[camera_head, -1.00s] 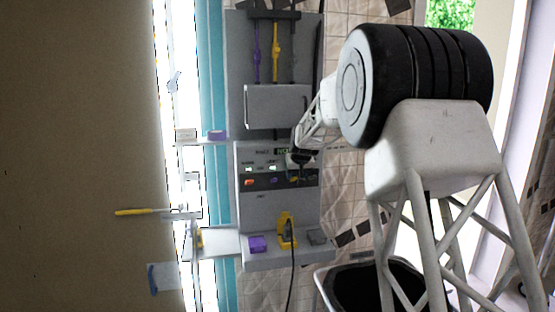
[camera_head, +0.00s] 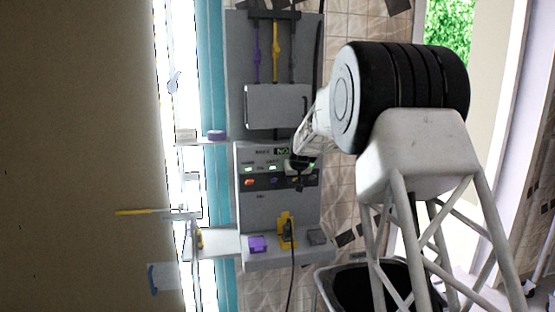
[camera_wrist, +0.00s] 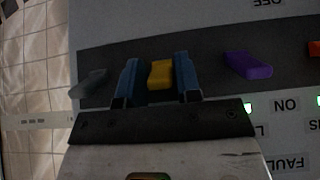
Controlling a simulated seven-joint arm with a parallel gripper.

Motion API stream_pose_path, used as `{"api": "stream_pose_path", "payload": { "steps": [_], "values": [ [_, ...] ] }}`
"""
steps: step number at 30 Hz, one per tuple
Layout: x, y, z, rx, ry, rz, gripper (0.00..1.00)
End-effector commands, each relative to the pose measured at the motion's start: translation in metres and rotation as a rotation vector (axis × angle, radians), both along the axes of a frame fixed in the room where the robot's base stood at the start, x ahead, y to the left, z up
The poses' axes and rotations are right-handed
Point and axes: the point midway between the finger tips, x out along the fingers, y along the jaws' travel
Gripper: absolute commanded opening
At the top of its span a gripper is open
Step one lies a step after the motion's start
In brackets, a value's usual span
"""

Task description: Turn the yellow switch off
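The yellow switch (camera_wrist: 160,75) is in a dark strip of the panel, between the two blue fingers of my gripper (camera_wrist: 157,80) in the wrist view. The right finger is very close to it, and I cannot tell whether they touch. A narrow gap shows on its left. The gripper is open around the switch. "ON" is printed on the near side of the strip and "OFF" on the far side. In the head view my gripper (camera_head: 298,178) is at the panel's switch row and largely hides the yellow switch.
A purple switch (camera_wrist: 248,65) and an orange switch (camera_wrist: 314,48) are to the right in the wrist view; a grey one (camera_wrist: 88,83) is to the left. In the head view a handled cover (camera_head: 277,106) is above the row, and a yellow plug (camera_head: 286,230) with a cable is below.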

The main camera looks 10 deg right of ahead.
Motion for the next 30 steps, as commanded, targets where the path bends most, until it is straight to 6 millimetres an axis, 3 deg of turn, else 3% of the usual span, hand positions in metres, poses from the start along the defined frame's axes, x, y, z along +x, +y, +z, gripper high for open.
{"api": "stream_pose_path", "payload": {
  "steps": [1,6,30],
  "values": [
    [0.000,0.000,0.000,0.000,0.000,0.000,0.23],
    [0.000,0.000,0.000,0.000,0.000,0.000,0.00],
    [-0.005,0.000,-0.011,0.001,0.007,0.001,0.00]
  ]
}}
